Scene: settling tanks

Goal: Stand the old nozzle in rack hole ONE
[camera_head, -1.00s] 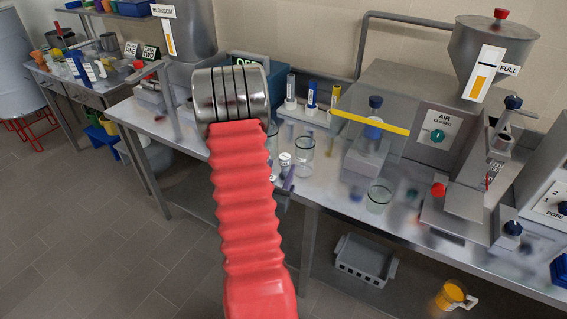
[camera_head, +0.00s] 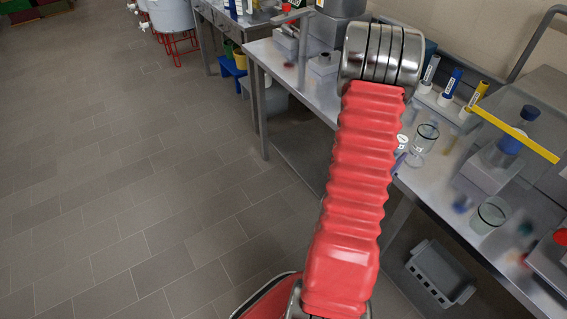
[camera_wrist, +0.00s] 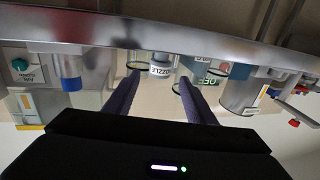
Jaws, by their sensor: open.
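My gripper (camera_wrist: 158,88) shows in the wrist view as two purple fingers, spread apart with nothing held between them. Just past the fingertips is a pale round item (camera_wrist: 161,68) with an upside-down label reading NOZZLE. I cannot tell whether it is the old nozzle itself or a container for it. In the head view my red arm hides the area around my gripper. Upright tube-like items with a white (camera_head: 430,70), blue (camera_head: 451,83) and yellow (camera_head: 474,98) body stand in a row on the bench. No rack hole marked ONE can be made out.
Glass beakers stand on the steel bench (camera_head: 424,138) and farther right (camera_head: 488,214). A clear guard with a yellow edge (camera_head: 515,135) stands at the right. A grey crate (camera_head: 440,272) lies under the bench. The tiled floor (camera_head: 130,190) at left is open.

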